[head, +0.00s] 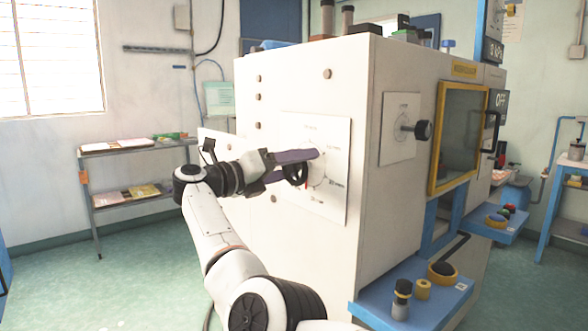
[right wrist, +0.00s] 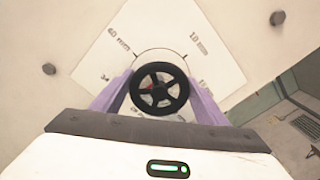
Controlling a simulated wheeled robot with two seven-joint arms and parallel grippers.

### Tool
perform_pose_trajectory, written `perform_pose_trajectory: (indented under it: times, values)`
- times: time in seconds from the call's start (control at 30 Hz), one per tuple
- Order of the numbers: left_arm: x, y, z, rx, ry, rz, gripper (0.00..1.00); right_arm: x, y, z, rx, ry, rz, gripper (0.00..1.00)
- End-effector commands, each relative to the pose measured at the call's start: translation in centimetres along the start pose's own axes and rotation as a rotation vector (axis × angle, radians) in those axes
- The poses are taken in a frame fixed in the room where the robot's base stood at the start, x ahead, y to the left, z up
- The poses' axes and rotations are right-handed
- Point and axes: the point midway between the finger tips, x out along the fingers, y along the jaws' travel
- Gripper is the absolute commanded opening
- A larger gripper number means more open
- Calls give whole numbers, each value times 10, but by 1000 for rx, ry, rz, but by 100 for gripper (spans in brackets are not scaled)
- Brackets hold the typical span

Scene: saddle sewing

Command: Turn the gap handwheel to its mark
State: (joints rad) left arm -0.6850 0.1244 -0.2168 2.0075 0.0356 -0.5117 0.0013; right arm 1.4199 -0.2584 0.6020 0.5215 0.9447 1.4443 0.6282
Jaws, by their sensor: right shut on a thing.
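The gap handwheel (head: 296,173) is a small black spoked wheel on a white dial plate (head: 335,140) on the side of the large cream machine. In the right wrist view the handwheel (right wrist: 159,89) sits in front of the plate (right wrist: 190,32), which carries printed labels such as "40 mm" and "10 mm". A small red part shows behind the spokes. My right gripper (head: 293,167) has purple fingers on opposite sides of the wheel and is shut on its rim. The fingers (right wrist: 160,98) and wheel hide part of the dial. My left gripper is not in view.
A second black knob (head: 423,130) sticks out from another plate to the right. A blue shelf (head: 385,306) with knobs juts out at the lower front. A grey rack (head: 130,178) stands against the left wall, with open green floor before it.

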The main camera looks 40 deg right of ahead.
Motion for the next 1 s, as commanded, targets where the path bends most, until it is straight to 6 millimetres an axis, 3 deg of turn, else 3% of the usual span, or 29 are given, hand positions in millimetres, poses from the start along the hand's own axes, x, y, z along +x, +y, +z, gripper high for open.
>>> perform_pose_trajectory:
  times: [0.5,1.0]
  values:
    - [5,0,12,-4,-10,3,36,-1,0,-2,449,2,2,45]
    - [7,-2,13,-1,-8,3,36,-1,-2,-3,641,3,2,45]
